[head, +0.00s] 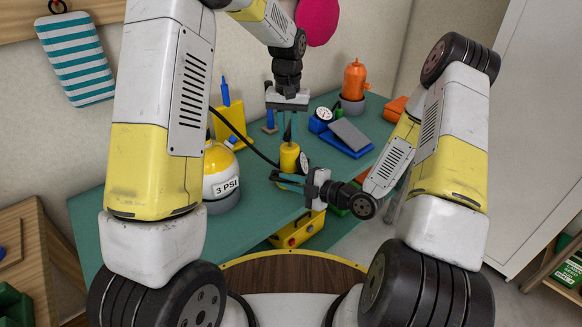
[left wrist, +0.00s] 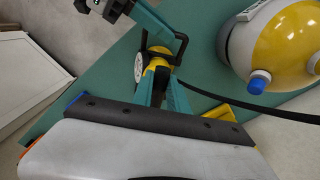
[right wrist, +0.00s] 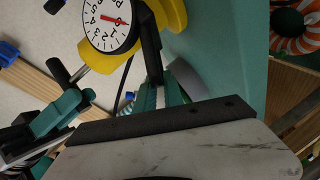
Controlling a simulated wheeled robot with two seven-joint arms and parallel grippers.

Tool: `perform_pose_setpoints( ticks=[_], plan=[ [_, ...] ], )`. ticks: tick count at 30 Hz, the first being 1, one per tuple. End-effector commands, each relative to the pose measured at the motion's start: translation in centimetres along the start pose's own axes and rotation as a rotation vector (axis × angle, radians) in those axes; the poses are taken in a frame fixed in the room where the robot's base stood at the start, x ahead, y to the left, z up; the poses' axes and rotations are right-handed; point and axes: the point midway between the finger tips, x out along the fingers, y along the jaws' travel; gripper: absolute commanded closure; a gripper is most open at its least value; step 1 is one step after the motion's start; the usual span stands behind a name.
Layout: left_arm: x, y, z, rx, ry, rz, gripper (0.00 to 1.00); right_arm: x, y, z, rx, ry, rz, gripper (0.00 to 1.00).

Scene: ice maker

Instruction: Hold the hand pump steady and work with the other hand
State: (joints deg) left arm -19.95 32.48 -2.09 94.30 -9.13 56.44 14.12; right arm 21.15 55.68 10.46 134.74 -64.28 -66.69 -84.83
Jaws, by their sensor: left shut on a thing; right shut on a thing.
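The hand pump (head: 289,160) has a yellow body, a black upper part and a round white gauge (head: 304,162). The gauge face is close in the right wrist view (right wrist: 110,24), its red needle near 0. My left gripper (head: 288,122) comes down from above and is shut on the black top part of the pump, also seen in the left wrist view (left wrist: 163,85). My right gripper (head: 288,180) reaches in from the right, low on the pump, and is shut on a black part of it (right wrist: 151,45). Its exact grip is partly hidden in the head view.
A yellow and white tank (head: 221,178) labelled "3 PSI" stands left of the pump, with a black hose (head: 246,143) running between. The teal table (head: 255,225) has bare room in front.

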Motion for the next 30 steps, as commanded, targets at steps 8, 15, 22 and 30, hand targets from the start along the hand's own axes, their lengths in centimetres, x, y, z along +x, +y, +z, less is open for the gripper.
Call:
perform_pose_setpoints(
  ticks=[8,15,22,30],
  plan=[
    [0.3,0.0,-0.1,-0.001,0.003,0.0,0.58,0.0,-0.2,-0.1,0.002,0.002,-0.004,1.0],
    [0.1,0.0,-0.1,0.0,0.002,0.0,0.58,0.0,-0.1,-0.1,0.002,0.001,-0.003,1.0],
    [-2.0,0.0,-0.1,0.0,0.003,0.0,0.58,0.0,-0.1,0.0,0.001,0.0,-0.002,1.0],
    [-4.8,0.0,-0.1,0.0,0.003,0.0,0.58,0.0,-0.1,0.0,0.001,0.0,-0.002,1.0]
  ],
)
